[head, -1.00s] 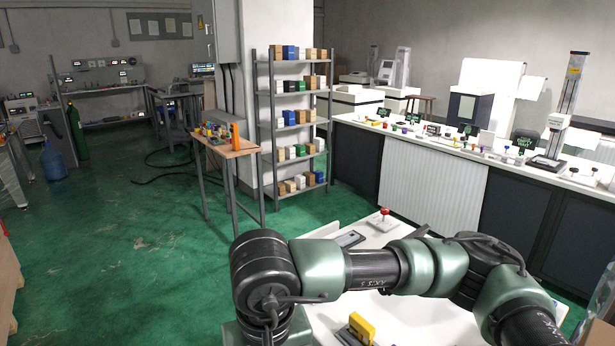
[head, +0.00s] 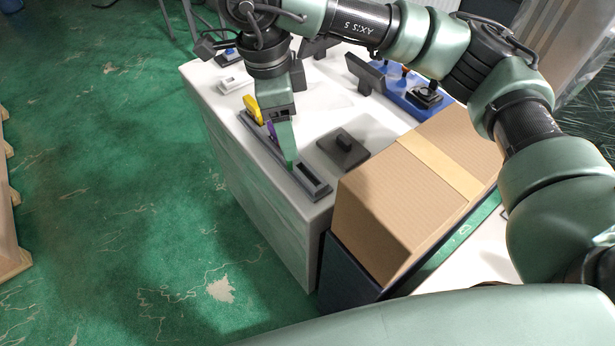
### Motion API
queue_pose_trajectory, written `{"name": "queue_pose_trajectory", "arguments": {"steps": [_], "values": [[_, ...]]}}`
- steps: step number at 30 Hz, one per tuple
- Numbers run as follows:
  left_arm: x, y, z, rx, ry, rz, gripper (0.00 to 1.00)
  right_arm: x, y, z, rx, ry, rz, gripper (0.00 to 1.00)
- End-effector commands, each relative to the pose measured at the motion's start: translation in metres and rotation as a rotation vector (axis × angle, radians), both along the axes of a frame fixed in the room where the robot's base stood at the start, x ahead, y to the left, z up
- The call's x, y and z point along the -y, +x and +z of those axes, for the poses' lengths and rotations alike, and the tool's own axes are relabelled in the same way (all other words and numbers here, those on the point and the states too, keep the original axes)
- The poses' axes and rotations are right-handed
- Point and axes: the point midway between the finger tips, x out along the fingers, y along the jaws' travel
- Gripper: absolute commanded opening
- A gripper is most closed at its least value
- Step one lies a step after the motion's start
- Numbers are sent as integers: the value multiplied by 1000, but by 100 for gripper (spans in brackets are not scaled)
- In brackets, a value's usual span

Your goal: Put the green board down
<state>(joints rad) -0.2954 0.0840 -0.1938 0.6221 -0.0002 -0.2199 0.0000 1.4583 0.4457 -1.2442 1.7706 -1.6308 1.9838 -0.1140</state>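The green board (head: 287,147) is a thin upright green plate below my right gripper (head: 282,114), which is shut on its upper end. The arm comes in from the right. The board's lower end is at the long grey rack (head: 319,190) on the white table, near the rack's near end. I cannot tell whether it sits in a slot. A yellow board (head: 252,109) and a purple board (head: 271,131) stand in the same rack, farther along it. An empty-looking dark slot shows at the rack's near end. My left gripper is not in view.
A large cardboard box (head: 400,208) in a dark container stands right of the rack. A dark square block with a knob (head: 343,150) lies between them. A blue base with controls (head: 397,82) and a white block (head: 235,83) are farther back on the table (head: 285,232).

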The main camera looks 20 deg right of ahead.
Motion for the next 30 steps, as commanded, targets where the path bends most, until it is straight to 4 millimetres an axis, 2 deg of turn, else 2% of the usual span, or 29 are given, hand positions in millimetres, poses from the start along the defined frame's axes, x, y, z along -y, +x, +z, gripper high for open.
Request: {"name": "queue_pose_trajectory", "arguments": {"steps": [3, 21, 27, 30], "values": [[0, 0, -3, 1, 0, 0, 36, 6, 8, 4, 0, 1, -304, 16], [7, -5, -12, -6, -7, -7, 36, 36, 38, 25, 3, -3, -1814, 16], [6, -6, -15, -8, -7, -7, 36, 46, 45, 31, 6, -3, -2259, 16], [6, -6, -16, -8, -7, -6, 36, 49, 48, 34, 8, -4, -2426, 16]]}}
